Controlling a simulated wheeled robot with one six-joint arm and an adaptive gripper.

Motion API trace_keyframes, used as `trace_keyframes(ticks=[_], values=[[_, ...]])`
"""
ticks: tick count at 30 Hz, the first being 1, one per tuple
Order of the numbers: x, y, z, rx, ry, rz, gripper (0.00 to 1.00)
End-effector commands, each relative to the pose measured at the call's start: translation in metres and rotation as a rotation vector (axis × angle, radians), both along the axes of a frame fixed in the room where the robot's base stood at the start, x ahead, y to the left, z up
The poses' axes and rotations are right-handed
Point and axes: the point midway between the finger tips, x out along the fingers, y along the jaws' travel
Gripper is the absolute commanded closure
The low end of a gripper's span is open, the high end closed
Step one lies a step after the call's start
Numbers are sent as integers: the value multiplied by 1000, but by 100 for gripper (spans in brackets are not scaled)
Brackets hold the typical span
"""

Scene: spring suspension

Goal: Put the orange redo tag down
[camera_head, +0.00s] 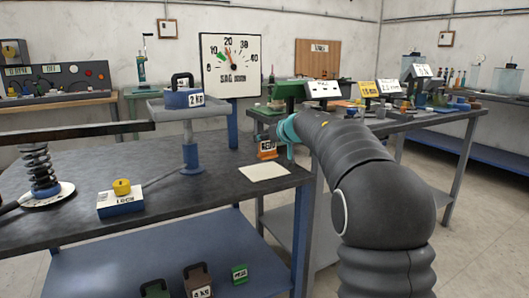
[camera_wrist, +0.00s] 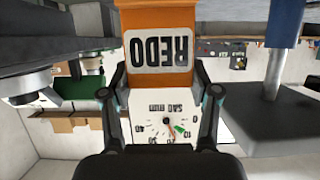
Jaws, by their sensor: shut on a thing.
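The orange redo tag (camera_head: 267,153) is held upright at the right end of the dark workbench, just behind a blank pale card (camera_head: 264,173). In the wrist view the tag (camera_wrist: 155,81) fills the top middle, with its white REDO label upside down. My gripper (camera_head: 283,143) is shut on the tag, one finger on each side, as the wrist view of the gripper (camera_wrist: 165,92) also shows. I cannot tell whether the tag's lower edge touches the bench.
A blue LOCK block (camera_head: 121,203) with a yellow knob and a coil spring (camera_head: 40,168) stand left on the workbench (camera_head: 200,222). A 2 kg weight (camera_head: 183,97) sits on a raised platform. The SAG dial (camera_head: 231,66) stands behind.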

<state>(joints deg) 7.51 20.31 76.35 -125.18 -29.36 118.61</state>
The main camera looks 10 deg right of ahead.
Motion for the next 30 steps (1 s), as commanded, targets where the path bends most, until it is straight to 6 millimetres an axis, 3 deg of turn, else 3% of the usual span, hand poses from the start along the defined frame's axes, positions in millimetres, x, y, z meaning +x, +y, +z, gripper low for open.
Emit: trace_keyframes(ticks=[8, 16, 28, 29, 30], values=[[7, 10, -14, 0, 0, -3, 73], [7, 10, -50, -1, 0, -5, 73], [7, 10, -51, -1, 0, -4, 73], [7, 10, -51, -1, 0, -4, 34], [7, 10, -51, -1, 0, -4, 24]])
